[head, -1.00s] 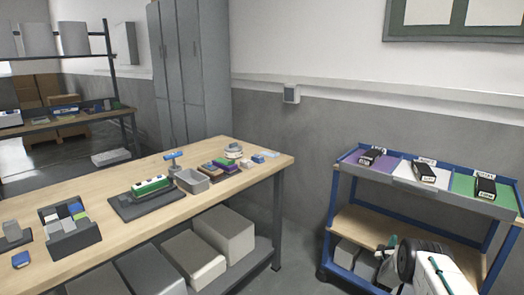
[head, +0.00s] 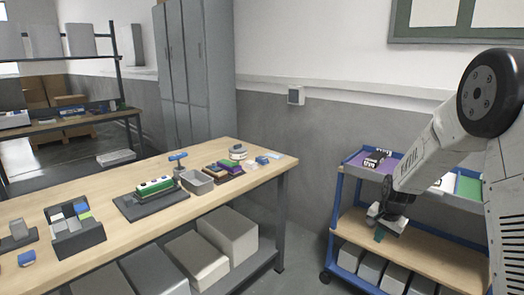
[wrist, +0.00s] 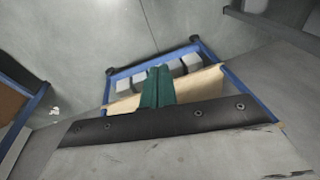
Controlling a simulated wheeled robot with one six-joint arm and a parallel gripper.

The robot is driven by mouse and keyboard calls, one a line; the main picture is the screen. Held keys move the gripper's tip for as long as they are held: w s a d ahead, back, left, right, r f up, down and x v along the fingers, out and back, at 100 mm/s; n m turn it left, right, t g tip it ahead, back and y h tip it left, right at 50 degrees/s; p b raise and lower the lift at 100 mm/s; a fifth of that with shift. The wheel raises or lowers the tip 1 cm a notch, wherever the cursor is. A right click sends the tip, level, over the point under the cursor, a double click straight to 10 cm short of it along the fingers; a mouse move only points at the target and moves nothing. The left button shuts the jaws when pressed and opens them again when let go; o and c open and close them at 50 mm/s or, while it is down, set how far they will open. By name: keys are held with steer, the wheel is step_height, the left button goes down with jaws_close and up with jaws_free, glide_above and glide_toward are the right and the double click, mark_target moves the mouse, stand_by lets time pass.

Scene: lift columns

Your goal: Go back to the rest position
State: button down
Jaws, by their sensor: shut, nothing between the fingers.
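My gripper (head: 379,236) hangs at the end of my bent arm at the right of the head view, in front of the blue cart. Its green fingers point down and are closed together with nothing between them; they also show in the wrist view (wrist: 158,87). The wrist view looks towards the cart's lower wooden shelf (wrist: 205,84) and grey bins (wrist: 188,64).
The blue cart (head: 337,215) has a purple section with a black device (head: 377,159) on top. Floor shows between bench and cart.

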steer(key=s+a+r+n, duration=0.3)
steer(key=s+r, duration=0.5)
steer(key=s, duration=0.6)
steer(key=s+a+r+n, duration=0.3)
steer(key=s+a+r, duration=0.2)
steer(key=s, duration=0.9)
steer(key=s+a+r+n+g, duration=0.1)
steer(key=s+a+r+n, duration=0.2)
steer(key=s+r, duration=0.8)
steer(key=shift+s+a+n, duration=0.3)
steer(key=shift+s+a, duration=0.25)
steer(key=shift+s, duration=0.95)
